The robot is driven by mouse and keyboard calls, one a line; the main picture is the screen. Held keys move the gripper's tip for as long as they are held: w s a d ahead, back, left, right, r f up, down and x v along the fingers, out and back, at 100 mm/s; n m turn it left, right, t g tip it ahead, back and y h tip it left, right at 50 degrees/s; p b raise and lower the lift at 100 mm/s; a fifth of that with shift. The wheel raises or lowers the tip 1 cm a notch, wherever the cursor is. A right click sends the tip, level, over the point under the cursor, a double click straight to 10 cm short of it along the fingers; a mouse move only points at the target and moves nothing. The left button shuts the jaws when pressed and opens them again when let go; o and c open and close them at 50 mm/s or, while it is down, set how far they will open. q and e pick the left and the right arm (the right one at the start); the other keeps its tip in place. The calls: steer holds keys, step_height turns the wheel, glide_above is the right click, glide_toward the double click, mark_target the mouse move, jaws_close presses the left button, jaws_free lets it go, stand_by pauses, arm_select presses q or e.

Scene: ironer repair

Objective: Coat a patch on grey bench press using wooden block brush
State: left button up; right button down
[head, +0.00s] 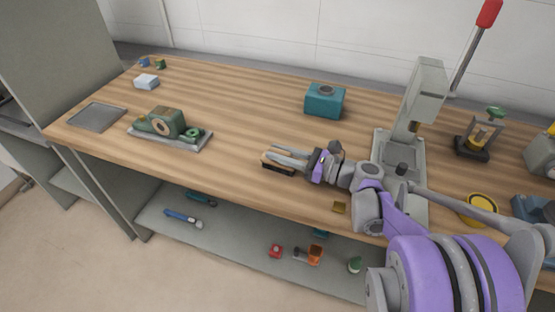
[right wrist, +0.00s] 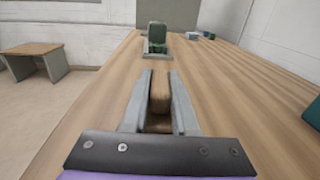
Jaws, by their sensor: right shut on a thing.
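The grey bench press (head: 422,100) stands on the bench at the right, with a tall column and a red-tipped lever (head: 488,14). My right gripper (head: 275,156) is to the left of the press, low over the bench near its front edge. It is shut on the wooden block brush (head: 278,166). In the right wrist view the brush's wooden block (right wrist: 160,94) sits between the two fingers. The brush's underside is hidden, and I cannot tell if it touches the bench. My right forearm crosses in front of the press base. My left gripper is not in view.
A teal box (head: 325,101) stands behind the brush. A green machine on a grey tray (head: 204,145), a grey plate (head: 97,117) and a pale block (head: 146,82) are at the left. A yellow round dish (head: 481,205) is right of the press. The bench middle is clear.

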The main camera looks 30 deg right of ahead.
mark_target(280, 151)
steer(key=shift+r, duration=0.1)
steer(key=shift+r+p, duration=2.35)
steer(key=shift+r, duration=0.6)
steer(key=shift+f, duration=0.15)
